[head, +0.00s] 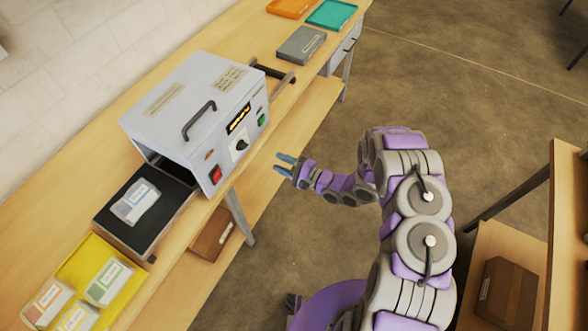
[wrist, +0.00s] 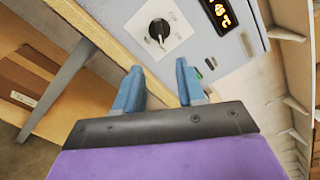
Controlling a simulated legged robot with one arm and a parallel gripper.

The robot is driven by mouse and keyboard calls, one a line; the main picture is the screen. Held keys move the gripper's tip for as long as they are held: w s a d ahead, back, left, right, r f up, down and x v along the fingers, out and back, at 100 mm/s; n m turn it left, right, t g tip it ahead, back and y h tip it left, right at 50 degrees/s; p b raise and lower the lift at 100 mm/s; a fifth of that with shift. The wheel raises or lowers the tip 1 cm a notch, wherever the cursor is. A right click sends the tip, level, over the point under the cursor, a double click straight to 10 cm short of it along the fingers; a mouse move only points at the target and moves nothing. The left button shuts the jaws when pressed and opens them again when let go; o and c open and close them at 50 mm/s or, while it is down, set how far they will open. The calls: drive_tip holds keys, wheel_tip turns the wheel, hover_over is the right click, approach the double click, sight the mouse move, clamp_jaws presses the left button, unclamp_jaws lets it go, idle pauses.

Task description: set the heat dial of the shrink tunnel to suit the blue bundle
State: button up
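The shrink tunnel (head: 195,115) is a pale grey box on the wooden bench. Its front has a black heat dial (head: 241,145) on a white plate, which also shows in the wrist view (wrist: 159,30). An orange-lit display (head: 238,118) sits beside the dial; in the wrist view (wrist: 217,14) it seems to read 45 °C, partly cut off. The blue bundle (head: 135,202), a pack with a blue label, lies on the black infeed bed. My gripper (head: 284,163) is open and empty, in front of the dial and apart from it; its blue fingers (wrist: 158,85) point towards the panel.
A red switch (head: 215,175) and a green button (head: 262,119) flank the dial. A yellow tray (head: 75,263) holds several other bundles. Grey, teal and orange trays lie at the bench's far end. Brown boxes sit on lower shelves. The floor around my arm is clear.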

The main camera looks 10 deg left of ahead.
drive_tip(key=shift+v, duration=2.3)
drive_tip(key=shift+f, duration=0.1)
